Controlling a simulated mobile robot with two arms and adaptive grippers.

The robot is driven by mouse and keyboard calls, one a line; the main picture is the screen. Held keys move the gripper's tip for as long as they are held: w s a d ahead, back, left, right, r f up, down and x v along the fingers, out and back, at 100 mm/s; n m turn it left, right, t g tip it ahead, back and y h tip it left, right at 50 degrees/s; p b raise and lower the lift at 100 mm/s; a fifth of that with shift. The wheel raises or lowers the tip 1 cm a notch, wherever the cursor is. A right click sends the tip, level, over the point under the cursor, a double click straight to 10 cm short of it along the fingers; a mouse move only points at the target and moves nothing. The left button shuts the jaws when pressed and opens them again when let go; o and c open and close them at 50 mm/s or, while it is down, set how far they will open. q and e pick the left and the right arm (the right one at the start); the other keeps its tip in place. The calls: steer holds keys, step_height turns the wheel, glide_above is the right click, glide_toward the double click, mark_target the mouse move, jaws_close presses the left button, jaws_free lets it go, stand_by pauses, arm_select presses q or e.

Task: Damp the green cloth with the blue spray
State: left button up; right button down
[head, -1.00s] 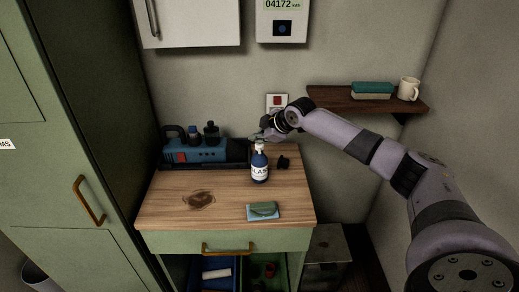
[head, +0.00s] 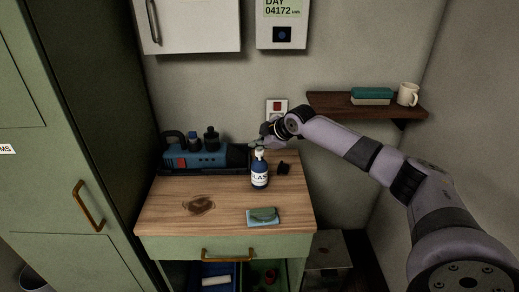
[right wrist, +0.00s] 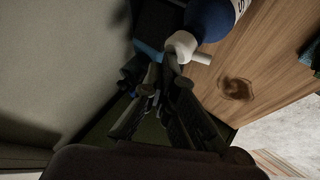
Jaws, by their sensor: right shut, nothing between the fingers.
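The blue spray (head: 260,178), a dark blue bottle with a white label and white top, stands upright toward the back right of the wooden desk top. The green cloth (head: 264,214) lies folded near the front edge, on a pale blue piece. My right gripper (head: 260,143) is shut and empty at the bottle's white top. In the right wrist view the fingertips (right wrist: 171,68) are right at the white nozzle (right wrist: 181,46), and the bottle (right wrist: 214,20) is beyond. I cannot tell whether they touch. My left gripper is not in view.
A blue machine (head: 205,158) stands at the back left of the desk top (head: 165,215), with a dark stain (head: 199,205) in front. A small black object (head: 283,168) is right of the bottle. A wall shelf (head: 350,106) holds a mug (head: 408,95). A green cabinet (head: 45,190) stands left.

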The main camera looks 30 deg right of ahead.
mark_target(258, 151)
stand_by(0.4)
steer(key=shift+f, duration=0.5)
steer(key=shift+s, duration=0.1)
steer(key=shift+r+p, duration=0.25)
steer(key=shift+p, duration=0.35)
steer(key=shift+r, duration=0.15)
step_height(258, 151, up, 6)
steer(key=p, duration=0.5)
